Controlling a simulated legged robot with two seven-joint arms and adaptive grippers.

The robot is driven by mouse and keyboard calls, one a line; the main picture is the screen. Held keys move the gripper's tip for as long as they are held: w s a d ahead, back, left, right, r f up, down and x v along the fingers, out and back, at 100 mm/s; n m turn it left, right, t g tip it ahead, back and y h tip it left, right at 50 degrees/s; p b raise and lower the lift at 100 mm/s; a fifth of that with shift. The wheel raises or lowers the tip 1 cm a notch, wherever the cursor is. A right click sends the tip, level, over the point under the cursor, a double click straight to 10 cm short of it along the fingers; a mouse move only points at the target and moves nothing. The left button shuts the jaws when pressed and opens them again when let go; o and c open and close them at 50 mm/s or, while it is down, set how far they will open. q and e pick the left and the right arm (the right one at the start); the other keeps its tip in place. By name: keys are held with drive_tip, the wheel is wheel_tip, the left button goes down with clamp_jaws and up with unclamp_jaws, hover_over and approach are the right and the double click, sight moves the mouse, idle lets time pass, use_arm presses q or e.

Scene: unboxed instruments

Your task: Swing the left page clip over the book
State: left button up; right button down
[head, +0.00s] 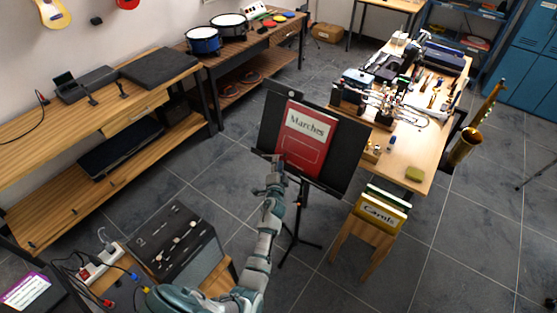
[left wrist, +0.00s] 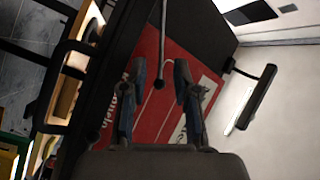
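The red book (head: 305,137), titled Marches, leans on a black music stand (head: 346,150); its red cover also fills the middle of the left wrist view (left wrist: 188,62). A thin grey wire page clip (left wrist: 163,40) with a dark round tip comes down from the top of that view. Its tip lies between my finger pads, with the book behind it. I cannot tell whether it touches the cover. My left gripper (head: 276,163) is at the book's lower left edge. Its fingers (left wrist: 160,72) are apart, one on each side of the clip. My right gripper is not in view.
A stool with a yellow book (head: 381,211) stands right of the stand. A cluttered workbench (head: 410,155) is behind it, with a saxophone (head: 466,148) beside it. An amplifier-like box (head: 178,240) is at the lower left. In the wrist view, a black arm (left wrist: 258,96) juts out at right.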

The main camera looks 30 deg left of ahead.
use_arm(q)
drive_tip(key=shift+x, duration=0.95)
drive_tip(key=shift+w+d, duration=0.15)
drive_tip(key=shift+w, duration=0.1)
drive_tip(key=shift+d+r, duration=0.2)
drive_tip(key=shift+d, duration=0.05)
drive_tip(key=shift+a, duration=0.1)
clamp_jaws()
drive_tip(key=shift+a, duration=0.15)
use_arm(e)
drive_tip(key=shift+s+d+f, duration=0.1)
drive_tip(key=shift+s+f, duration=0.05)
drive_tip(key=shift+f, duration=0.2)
use_arm(q)
drive_tip(key=shift+f, duration=0.1)
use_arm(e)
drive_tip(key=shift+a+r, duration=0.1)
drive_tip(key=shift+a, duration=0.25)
